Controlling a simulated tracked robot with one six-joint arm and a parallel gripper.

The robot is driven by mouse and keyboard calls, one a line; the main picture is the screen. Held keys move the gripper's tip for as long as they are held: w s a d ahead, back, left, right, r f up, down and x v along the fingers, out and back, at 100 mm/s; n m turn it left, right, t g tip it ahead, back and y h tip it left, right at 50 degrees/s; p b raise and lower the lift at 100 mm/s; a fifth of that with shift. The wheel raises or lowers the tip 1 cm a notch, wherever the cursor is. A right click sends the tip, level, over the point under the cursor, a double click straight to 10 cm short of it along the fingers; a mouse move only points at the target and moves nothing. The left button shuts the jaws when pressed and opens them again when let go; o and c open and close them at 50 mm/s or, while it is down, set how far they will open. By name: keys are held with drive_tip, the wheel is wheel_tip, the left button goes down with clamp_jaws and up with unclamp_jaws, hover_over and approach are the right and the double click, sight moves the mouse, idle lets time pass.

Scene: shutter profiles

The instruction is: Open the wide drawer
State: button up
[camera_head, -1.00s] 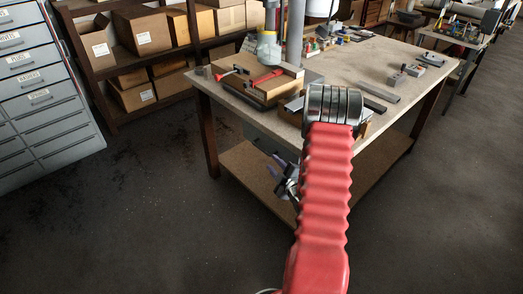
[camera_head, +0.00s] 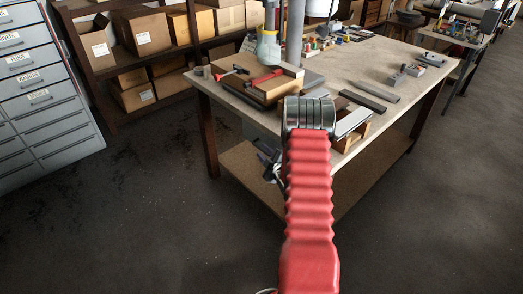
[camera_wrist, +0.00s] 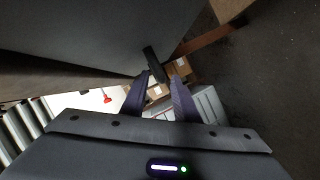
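A grey drawer front (camera_head: 252,130) shows under the near edge of the workbench top, partly hidden by my arm. In the wrist view a broad grey panel (camera_wrist: 105,30), likely this drawer front, fills the upper left. A dark bar handle (camera_wrist: 153,62) stands out from it. My gripper (camera_wrist: 158,80) has its two purple fingers apart, with the handle's lower end appearing between the fingertips. I cannot tell whether they touch it. In the head view my gripper (camera_head: 270,165) is beside the bench front, mostly hidden by my arm. The drawer looks shut.
The workbench top (camera_head: 340,75) carries a red-handled tool, wooden blocks and metal bars. A lower shelf (camera_head: 250,180) spans its legs. A grey drawer cabinet (camera_head: 45,115) stands at left beside shelves of cardboard boxes (camera_head: 145,35). The dark floor at left is clear.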

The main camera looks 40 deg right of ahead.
drive_tip(key=shift+x, duration=1.55)
drive_tip(key=shift+c, duration=0.5)
clamp_jaws()
drive_tip(key=shift+s+d, duration=0.1)
